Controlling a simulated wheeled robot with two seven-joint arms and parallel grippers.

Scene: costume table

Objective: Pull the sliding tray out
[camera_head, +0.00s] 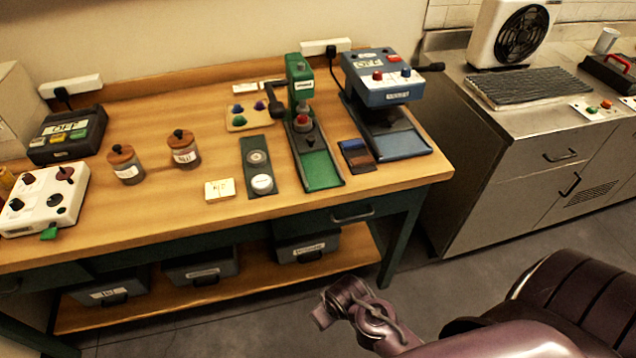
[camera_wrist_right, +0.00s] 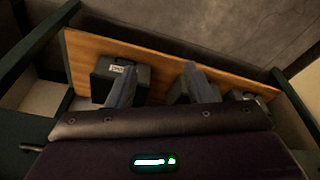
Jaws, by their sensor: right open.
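A green hand press (camera_head: 302,100) with a black lever stands on the wooden bench, and a green plate (camera_head: 319,171) lies at its front. A blue-and-white machine (camera_head: 382,78) stands to its right, with a blue-grey plate (camera_head: 403,145) in its base below the head. I cannot tell which of these plates is the sliding tray. My right gripper (camera_wrist_right: 158,84) is open and empty in the right wrist view, its fingers apart over the lower shelf. In the head view my right arm is in front of the bench, below the top, well away from both machines. My left gripper is out of view.
Dark bins (camera_head: 201,269) stand on the lower shelf (camera_head: 255,283). A drawer handle (camera_head: 352,214) sticks out at the bench front. On the bench are two lidded jars (camera_head: 184,149), a white control box (camera_head: 43,198) and a dark green pad (camera_head: 258,165). A metal counter (camera_head: 500,150) stands right.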

